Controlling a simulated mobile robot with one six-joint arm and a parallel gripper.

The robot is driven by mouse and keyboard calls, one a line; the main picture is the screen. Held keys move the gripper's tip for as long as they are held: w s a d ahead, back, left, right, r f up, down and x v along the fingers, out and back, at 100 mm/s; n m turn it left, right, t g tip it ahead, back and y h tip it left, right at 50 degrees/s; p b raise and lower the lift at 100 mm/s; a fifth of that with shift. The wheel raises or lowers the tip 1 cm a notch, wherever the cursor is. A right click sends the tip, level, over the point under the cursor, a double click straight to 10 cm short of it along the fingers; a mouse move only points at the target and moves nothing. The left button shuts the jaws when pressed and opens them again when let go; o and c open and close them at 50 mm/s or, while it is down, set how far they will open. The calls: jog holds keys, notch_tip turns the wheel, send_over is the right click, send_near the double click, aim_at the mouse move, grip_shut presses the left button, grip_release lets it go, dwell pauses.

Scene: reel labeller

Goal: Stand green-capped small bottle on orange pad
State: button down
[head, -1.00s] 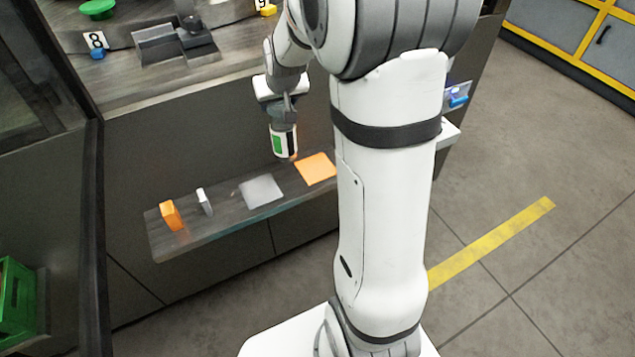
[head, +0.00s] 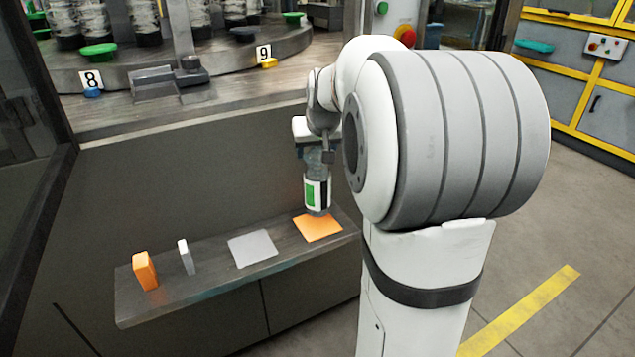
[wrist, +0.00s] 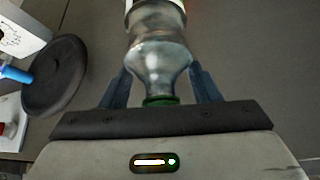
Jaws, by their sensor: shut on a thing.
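The small bottle (head: 316,193) is clear with a white, black and green label. It hangs upright below my gripper (head: 315,155), with its base over the back part of the orange pad (head: 319,231) in the head view. I cannot tell whether the base touches the pad. In the wrist view my gripper (wrist: 160,88) is shut around the neck and shoulder of the bottle (wrist: 157,50). The green cap (wrist: 160,100) sits close to the palm, between the blue fingers. The pad does not show in the wrist view.
The shelf (head: 205,290) also holds a grey pad (head: 252,248), a small white block (head: 186,257) and an orange block (head: 145,271), left of the orange pad. A machine deck (head: 230,92) with numbered stations stands behind and above. A dark round disc (wrist: 57,77) is at the wrist view's left.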

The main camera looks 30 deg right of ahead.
aim_at(317, 175)
jog(key=shift+f+b, duration=0.65)
jog(key=shift+f, duration=1.75)
jog(key=shift+c, duration=2.4)
grip_release()
